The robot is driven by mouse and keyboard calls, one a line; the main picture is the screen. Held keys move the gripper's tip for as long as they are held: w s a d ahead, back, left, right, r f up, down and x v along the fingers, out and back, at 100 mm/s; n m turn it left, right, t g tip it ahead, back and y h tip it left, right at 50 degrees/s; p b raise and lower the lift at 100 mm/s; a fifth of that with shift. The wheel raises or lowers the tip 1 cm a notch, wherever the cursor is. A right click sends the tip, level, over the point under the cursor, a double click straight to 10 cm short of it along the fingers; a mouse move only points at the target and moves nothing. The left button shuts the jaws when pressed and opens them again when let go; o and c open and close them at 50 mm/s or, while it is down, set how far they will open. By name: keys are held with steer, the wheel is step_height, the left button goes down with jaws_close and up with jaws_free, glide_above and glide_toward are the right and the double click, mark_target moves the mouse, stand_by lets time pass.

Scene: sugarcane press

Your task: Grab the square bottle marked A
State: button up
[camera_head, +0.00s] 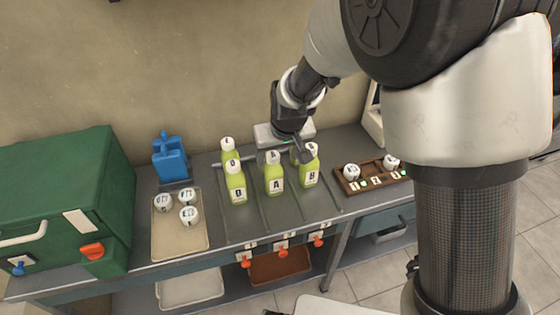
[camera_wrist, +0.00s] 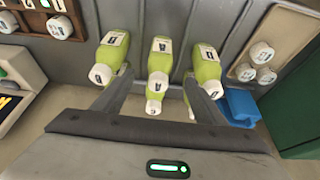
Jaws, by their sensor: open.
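My gripper (camera_head: 284,152) is open above and behind the row. In the wrist view my gripper (camera_wrist: 158,76) has its fingers spread either side of the middle bottle, apparently empty.
Another bottle marked E (camera_head: 228,147) stands behind D, and further white caps show behind the row. A wooden rack (camera_head: 372,177) is right.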

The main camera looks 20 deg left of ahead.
mark_target(273, 170)
steer(key=x, duration=1.2)
steer(key=shift+w+a, duration=0.1)
steer(key=shift+w, duration=0.05)
steer(key=shift+c, duration=0.4)
steer(key=c, duration=1.3)
